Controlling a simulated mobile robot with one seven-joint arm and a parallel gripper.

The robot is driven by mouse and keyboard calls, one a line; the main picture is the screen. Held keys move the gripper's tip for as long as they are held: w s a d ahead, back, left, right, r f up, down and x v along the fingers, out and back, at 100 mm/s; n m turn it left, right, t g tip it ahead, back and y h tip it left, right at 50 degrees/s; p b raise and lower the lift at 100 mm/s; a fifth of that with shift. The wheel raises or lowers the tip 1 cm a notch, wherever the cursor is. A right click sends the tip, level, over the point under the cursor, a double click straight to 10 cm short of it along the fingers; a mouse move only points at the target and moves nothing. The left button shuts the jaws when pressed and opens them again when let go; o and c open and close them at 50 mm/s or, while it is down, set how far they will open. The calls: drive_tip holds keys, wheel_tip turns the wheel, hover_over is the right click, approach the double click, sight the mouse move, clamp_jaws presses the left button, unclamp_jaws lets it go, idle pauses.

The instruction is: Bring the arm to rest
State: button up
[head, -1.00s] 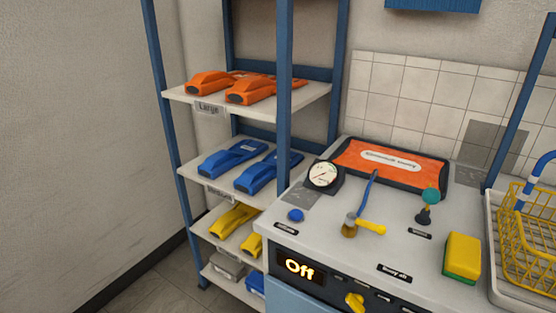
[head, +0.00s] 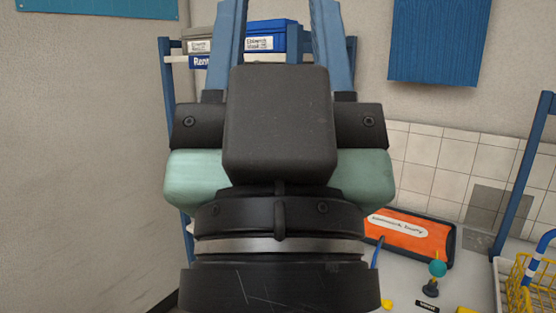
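My gripper (head: 278,22) fills the middle of the head view, close to the camera and pointing up. Its two blue-grey fingers stand well apart, with nothing visible between them except the boxes behind. The fingertips run to the top edge of the picture. The black gripper body and wrist hide most of the shelf and the left part of the bench.
A blue shelf rack (head: 168,85) stands behind my gripper, with a grey box (head: 201,45) and a blue box (head: 270,42) on top. At right are an orange case (head: 412,235), a teal-knobbed lever (head: 436,271) and a yellow wire basket (head: 520,290). A blue panel (head: 440,40) hangs above.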

wheel_tip(320, 180, up, 15)
drive_tip(key=p, duration=1.2)
drive_tip(key=shift+p, duration=0.35)
drive_tip(key=shift+w, duration=0.1)
